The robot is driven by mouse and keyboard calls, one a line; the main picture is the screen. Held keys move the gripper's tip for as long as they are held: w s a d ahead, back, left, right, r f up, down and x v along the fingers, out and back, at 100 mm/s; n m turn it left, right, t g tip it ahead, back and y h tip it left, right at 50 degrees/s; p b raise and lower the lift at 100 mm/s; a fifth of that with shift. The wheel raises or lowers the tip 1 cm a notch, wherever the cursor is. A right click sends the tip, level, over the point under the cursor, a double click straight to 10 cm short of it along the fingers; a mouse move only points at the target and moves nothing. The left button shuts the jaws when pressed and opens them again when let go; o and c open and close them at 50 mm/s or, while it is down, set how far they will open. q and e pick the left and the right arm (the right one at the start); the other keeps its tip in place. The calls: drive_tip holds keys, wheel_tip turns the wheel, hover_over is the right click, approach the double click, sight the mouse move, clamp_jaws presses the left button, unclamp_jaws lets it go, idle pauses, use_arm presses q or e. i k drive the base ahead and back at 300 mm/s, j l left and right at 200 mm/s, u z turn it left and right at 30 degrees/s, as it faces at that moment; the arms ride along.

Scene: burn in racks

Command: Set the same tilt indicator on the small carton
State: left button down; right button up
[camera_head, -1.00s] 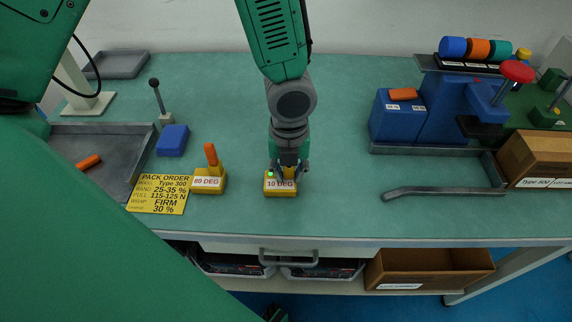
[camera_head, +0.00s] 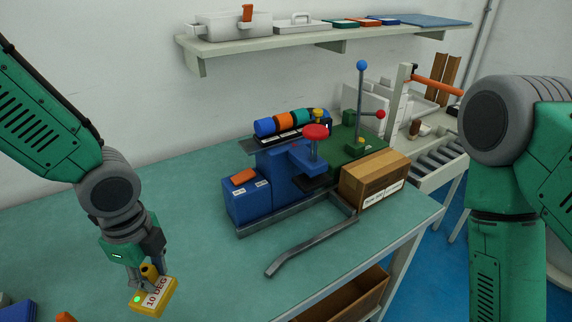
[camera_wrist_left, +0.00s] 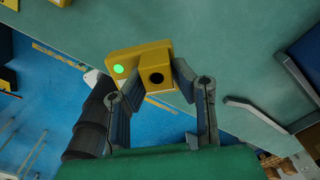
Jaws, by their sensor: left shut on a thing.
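The yellow tilt indicator marked "10 DEG" (camera_head: 158,299), with a lit green lamp, is at the lower left of the head view. My left gripper (camera_head: 142,277) is shut on its raised grip. The indicator looks held above the bench near its front edge. In the left wrist view the indicator (camera_wrist_left: 122,60) sits between the fingertips (camera_wrist_left: 155,85). The small brown carton (camera_head: 372,178), with a white label on its front, stands on the bench right of the blue press, well to the right of my left gripper. My right arm shows at the right; its gripper is out of view.
The blue press (camera_head: 277,172) with a red knob stands between my left gripper and the carton. A grey bent bar (camera_head: 312,246) lies in front of it. A green lever device (camera_head: 352,140) stands behind the carton. The bench (camera_head: 215,240) at centre left is clear.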

sight(374, 164)
drive_tip(key=z, duration=0.4)
drive_tip(key=i+l+z, duration=0.1)
drive_tip(key=z, duration=0.75)
drive_tip(key=i+z, duration=0.1)
drive_tip(key=z, duration=0.3)
drive_tip(key=i+z, duration=0.15)
drive_tip(key=i, duration=0.2)
